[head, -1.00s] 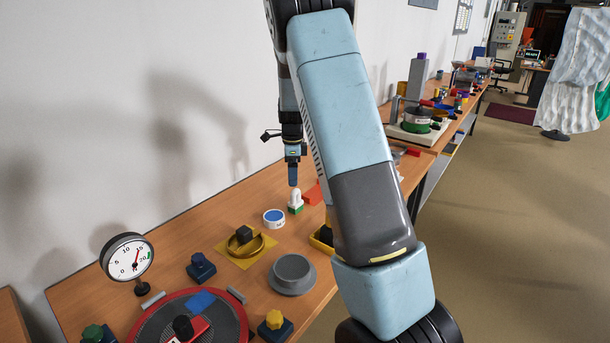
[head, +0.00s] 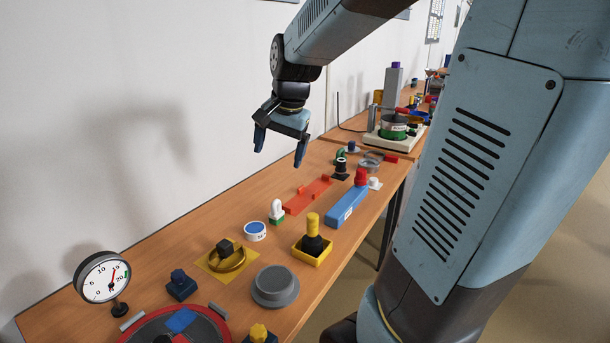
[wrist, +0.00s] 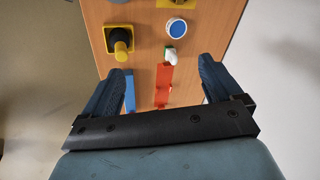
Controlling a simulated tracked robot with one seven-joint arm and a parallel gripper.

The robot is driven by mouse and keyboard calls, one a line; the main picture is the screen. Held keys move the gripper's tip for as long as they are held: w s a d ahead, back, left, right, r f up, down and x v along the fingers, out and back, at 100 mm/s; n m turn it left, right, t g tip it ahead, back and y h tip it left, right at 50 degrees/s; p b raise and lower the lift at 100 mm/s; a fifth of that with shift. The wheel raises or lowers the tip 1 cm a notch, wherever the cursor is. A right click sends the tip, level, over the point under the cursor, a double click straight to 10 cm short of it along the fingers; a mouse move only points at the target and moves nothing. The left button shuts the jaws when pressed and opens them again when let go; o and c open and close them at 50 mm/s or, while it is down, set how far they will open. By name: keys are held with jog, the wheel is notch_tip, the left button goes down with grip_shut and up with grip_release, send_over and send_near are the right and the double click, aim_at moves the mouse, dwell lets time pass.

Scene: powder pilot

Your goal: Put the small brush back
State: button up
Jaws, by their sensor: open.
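A stubby piece with a yellow handle and a black lower part, which looks like the small brush (head: 313,237), stands upright in a shallow yellow tray (head: 310,258). I cannot be sure that it is the brush. It also shows at the upper left in the wrist view (wrist: 121,44). A white-topped piece with a green base (head: 277,212) stands beside the red rack (head: 308,196). My gripper (head: 279,152) is open and empty, high above the bench near the wall. In the wrist view its fingers (wrist: 164,78) are spread above the red rack.
A blue box (head: 346,207) with a red-topped piece lies right of the rack. A white tub with a blue lid (head: 255,231), a grey round dish (head: 274,286) and a gauge (head: 101,278) stand nearer. A machine (head: 393,132) stands farther back. The left bench strip is mostly clear.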

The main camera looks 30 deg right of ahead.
jog(key=s+a+r+n+t+h, duration=0.1)
jog(key=s+a+r+n+t, duration=0.1)
jog(key=s+n, duration=0.7)
jog(key=shift+s+a, duration=0.2)
jog(key=shift+s, duration=3.95)
